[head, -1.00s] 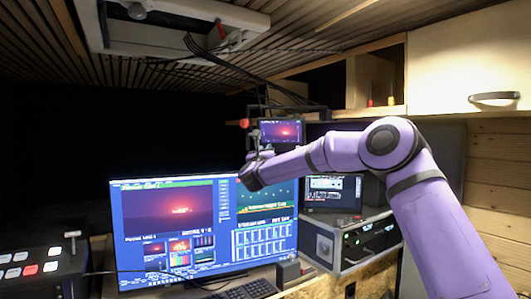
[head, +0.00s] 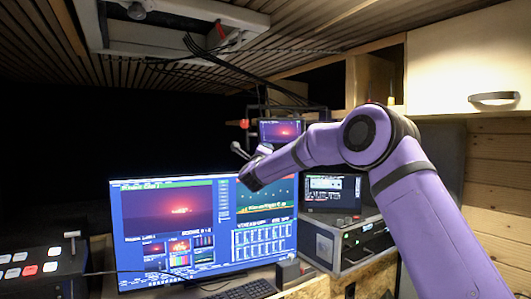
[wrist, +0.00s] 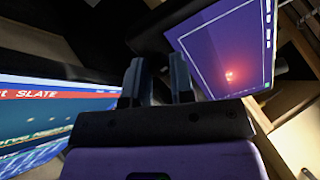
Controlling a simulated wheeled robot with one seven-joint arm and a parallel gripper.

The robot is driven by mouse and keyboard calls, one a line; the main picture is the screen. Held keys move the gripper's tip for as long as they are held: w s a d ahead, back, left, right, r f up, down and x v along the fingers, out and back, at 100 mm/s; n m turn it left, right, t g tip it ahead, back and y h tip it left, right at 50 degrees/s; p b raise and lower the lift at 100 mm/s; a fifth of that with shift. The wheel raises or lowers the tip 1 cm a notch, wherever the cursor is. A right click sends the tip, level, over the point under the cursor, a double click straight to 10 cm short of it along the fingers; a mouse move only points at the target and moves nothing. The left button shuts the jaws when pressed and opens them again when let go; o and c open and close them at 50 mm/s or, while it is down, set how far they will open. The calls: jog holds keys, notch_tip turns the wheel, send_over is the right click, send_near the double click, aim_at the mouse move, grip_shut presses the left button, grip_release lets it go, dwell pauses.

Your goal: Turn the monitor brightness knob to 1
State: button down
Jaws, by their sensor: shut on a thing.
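The small monitor (head: 281,131), with a dim red glow on its purple screen, hangs above the large desk monitor. It fills the upper right of the wrist view (wrist: 228,50), tilted. My gripper (head: 238,148) is just left of and below this small monitor in the head view. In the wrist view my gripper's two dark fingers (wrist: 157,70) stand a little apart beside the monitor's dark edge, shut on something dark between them. The brightness knob itself is not clearly visible; the fingers and dark background hide it. Its setting cannot be read.
The large desk monitor (head: 170,215) stands below my gripper. A second small screen (head: 332,192) sits on a rack case (head: 325,243) to the right. A red round part (head: 244,123) is on the dark frame near the small monitor. A switcher panel (head: 35,268) is at left.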

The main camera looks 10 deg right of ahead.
jog(key=shift+n, duration=4.9)
jog(key=c, duration=1)
grip_release()
jog(key=v, duration=1.1)
